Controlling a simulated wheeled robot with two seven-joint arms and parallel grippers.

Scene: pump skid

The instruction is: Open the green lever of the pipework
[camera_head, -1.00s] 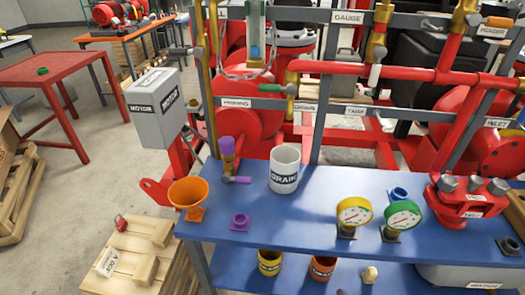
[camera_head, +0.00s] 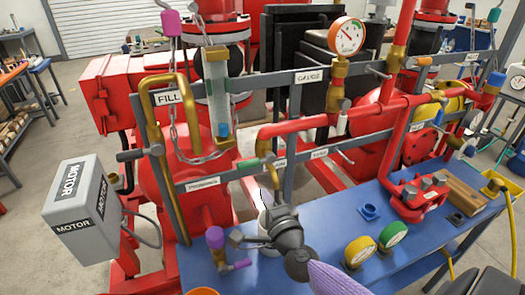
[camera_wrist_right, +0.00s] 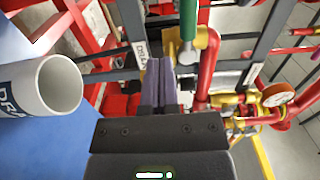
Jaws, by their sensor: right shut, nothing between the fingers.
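The green lever (camera_head: 248,163) is on the red and brass pipe in front of the lower grey rail. It lies roughly sideways in the head view. In the right wrist view the green lever (camera_wrist_right: 187,30) stands just beyond the fingertips, a little to the right, with its brass valve body beside it. My right gripper (camera_head: 272,198) is in front of the rail, below and right of the lever, above the blue bench. In the wrist view my right gripper (camera_wrist_right: 160,65) is shut and empty. I cannot tell whether it touches the lever. My left gripper is out of view.
The white mug (camera_wrist_right: 62,85) stands on the blue bench (camera_head: 330,215), close to my right gripper. Grey rails, a chain and a brass pipe (camera_head: 152,130) crowd the left. The grey motor box (camera_head: 75,210) is further left.

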